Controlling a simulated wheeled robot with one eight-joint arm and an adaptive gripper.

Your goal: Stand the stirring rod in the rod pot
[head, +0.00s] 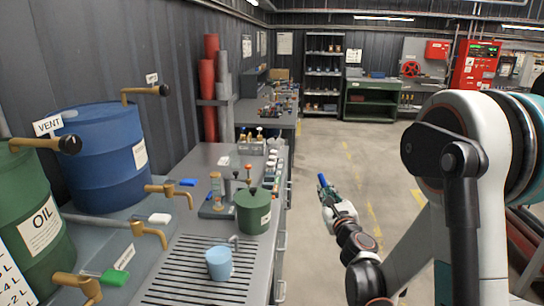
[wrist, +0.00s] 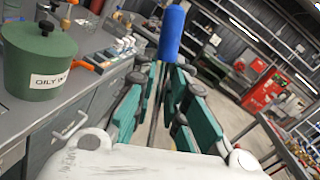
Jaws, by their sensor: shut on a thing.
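My gripper (head: 331,197) is out over the aisle floor, right of the bench. In the wrist view its teal-padded fingers (wrist: 168,105) are shut on the stirring rod, whose thick blue end (wrist: 171,32) sticks out beyond the fingertips. The blue end also shows in the head view (head: 322,180), tilted up and away. The rest of the rod is mostly hidden between the fingers. A light blue cup (head: 218,264), which looks like the rod pot, stands upright on the slotted drain grate at the bench's near end. It is well apart from my gripper and out of the wrist view.
A green lidded tin (head: 254,213) labelled OILY stands behind the cup, also in the wrist view (wrist: 38,72). A stand with an amber cylinder (head: 216,191) is beside it. Brass taps (head: 150,235) project over the bench's left side. The aisle floor (head: 325,140) is clear.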

